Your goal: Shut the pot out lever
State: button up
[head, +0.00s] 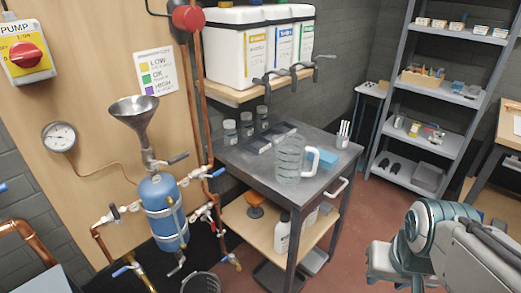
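The pot is a blue upright cylinder (163,210) on the wooden panel at the left, with a steel funnel (135,118) above it. Several small levers sit on the pipes around it: a grey one (178,158) under the funnel, a blue one (216,172) at its upper right, a red one (209,208) at its right, and a grey one (177,267) beneath it. I cannot tell which is the pot out lever. My arm is at the lower right, far from the pot. What seems to be my gripper (386,262) shows no clear fingers.
A grey workbench (308,187) with a clear jug (289,160) stands between my arm and the pot. Copper pipes (200,100) run up beside the pot. A dark bucket (200,283) is on the floor below. Red floor (350,222) is free right of the bench.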

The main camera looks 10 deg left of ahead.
aim_at(202, 177)
jog(key=u, duration=0.05)
jog(key=i, duration=0.65)
jog(key=u, duration=0.7)
jog(key=i, duration=0.5)
jog(key=u, duration=0.5)
